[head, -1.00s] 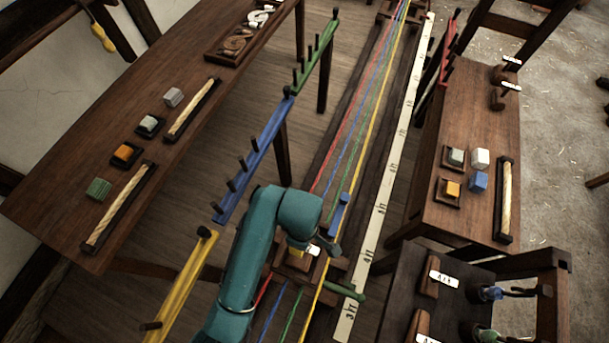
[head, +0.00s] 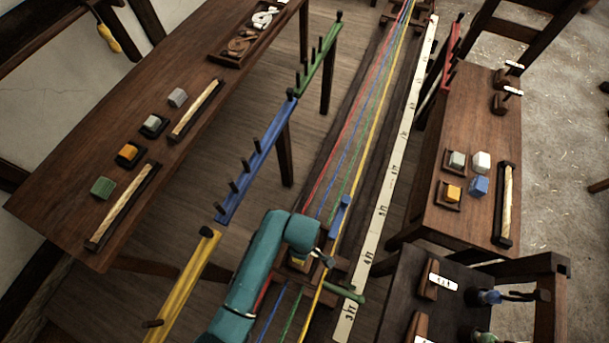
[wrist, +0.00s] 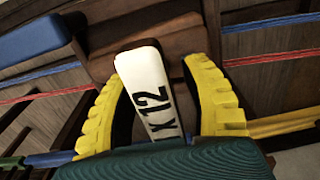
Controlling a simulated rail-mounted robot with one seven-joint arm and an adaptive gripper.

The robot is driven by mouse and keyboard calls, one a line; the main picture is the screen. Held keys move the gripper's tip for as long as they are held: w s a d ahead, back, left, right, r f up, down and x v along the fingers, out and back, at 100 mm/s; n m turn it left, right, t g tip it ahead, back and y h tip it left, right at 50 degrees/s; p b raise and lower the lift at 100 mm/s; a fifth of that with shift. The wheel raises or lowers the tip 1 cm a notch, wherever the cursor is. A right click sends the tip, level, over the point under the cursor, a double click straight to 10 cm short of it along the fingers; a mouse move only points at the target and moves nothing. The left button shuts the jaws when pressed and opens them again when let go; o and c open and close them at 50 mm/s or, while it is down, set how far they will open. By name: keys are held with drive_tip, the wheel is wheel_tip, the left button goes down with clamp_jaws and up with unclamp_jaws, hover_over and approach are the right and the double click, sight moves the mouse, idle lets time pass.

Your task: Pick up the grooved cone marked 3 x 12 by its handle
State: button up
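In the wrist view, a white label (wrist: 148,88) reading "x 12" fills the middle; its first figure is cut off by my gripper's teal body. My gripper (wrist: 160,68) has its two yellow ridged fingers on either side of the label, with a gap at the right finger. The fingers look open. The handle and grooves of the cone cannot be made out under the label. A brown wooden block (wrist: 150,35) lies just beyond the fingertips. In the head view, my gripper (head: 301,260) is low over the rope track, partly hidden by my teal arm.
Red, blue, green and yellow strands (head: 366,130) run along the track beside a white measuring strip (head: 392,170). A blue peg rail (head: 255,160) and yellow rail (head: 185,285) stand left. A dark bench (head: 400,270) with labelled wooden pieces stands right.

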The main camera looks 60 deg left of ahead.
clamp_jaws()
drive_tip(key=shift+r, duration=0.1)
drive_tip(key=shift+r, duration=0.1)
